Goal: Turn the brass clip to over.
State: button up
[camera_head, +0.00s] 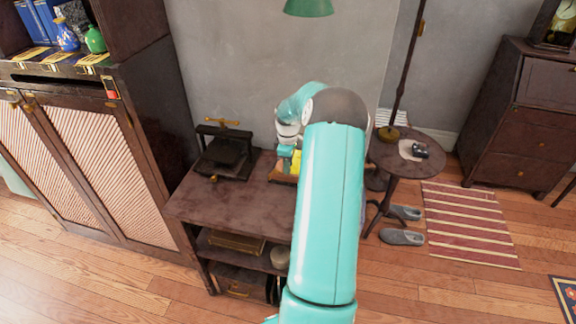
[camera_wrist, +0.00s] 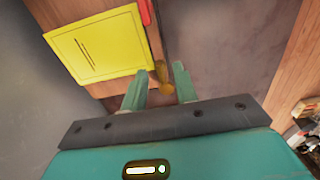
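The brass clip (camera_wrist: 165,88) is a small golden piece at the edge of a wooden board (camera_wrist: 155,38) in the wrist view. A thin brass stem runs up from its rounded end. My gripper (camera_wrist: 161,80) is open, with its two teal fingers apart. The clip shows between the fingertips, closer to the left finger; I cannot tell whether they touch. A yellow sheet with dark marks (camera_wrist: 100,45) lies on the board. In the head view, my gripper (camera_head: 285,152) is over the table beside the yellow sheet (camera_head: 296,162), and my arm hides the clip.
A dark press with a brass handle (camera_head: 223,152) stands left on the brown table (camera_head: 225,200). A round side table (camera_head: 430,145) stands to the right. A cabinet (camera_head: 150,110) is on the left. A red piece (camera_wrist: 145,12) is at the board's edge.

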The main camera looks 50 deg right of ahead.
jog(key=shift+f, duration=0.45)
grip_shut()
